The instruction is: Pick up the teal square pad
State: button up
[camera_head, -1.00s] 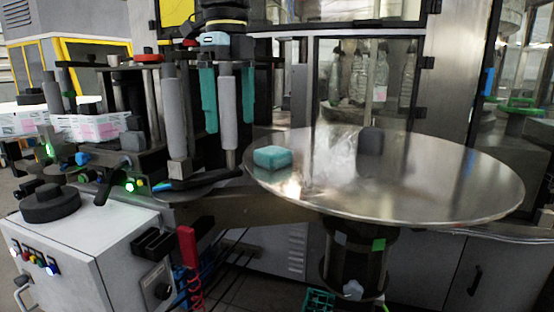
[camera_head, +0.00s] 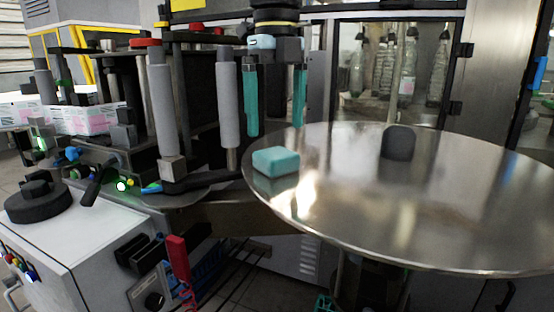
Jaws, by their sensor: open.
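The teal square pad (camera_head: 276,161) is a small block with rounded edges. It lies flat near the left edge of the round metal table (camera_head: 340,220), apart from the machine's rollers, and nothing covers it. My gripper is not in this view.
A dark grey rounded block (camera_head: 398,143) stands farther back on the round table. Grey rollers (camera_head: 228,100) and teal vertical bars (camera_head: 251,98) rise just behind and left of the pad. A white cabinet (camera_head: 95,240) stands at lower left. The table's front is clear.

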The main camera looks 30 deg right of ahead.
aim_at(276, 152)
jog(key=shift+w+f+p, duration=0.15)
jog(key=shift+f+p, duration=0.55)
jog(key=shift+f, duration=2.1)
jog(key=c, duration=1.2)
jog(key=shift+r, duration=0.15)
notch_tip(276, 152, up, 10)
jog(key=shift+f+b, duration=0.1)
jog(key=shift+b, duration=0.5)
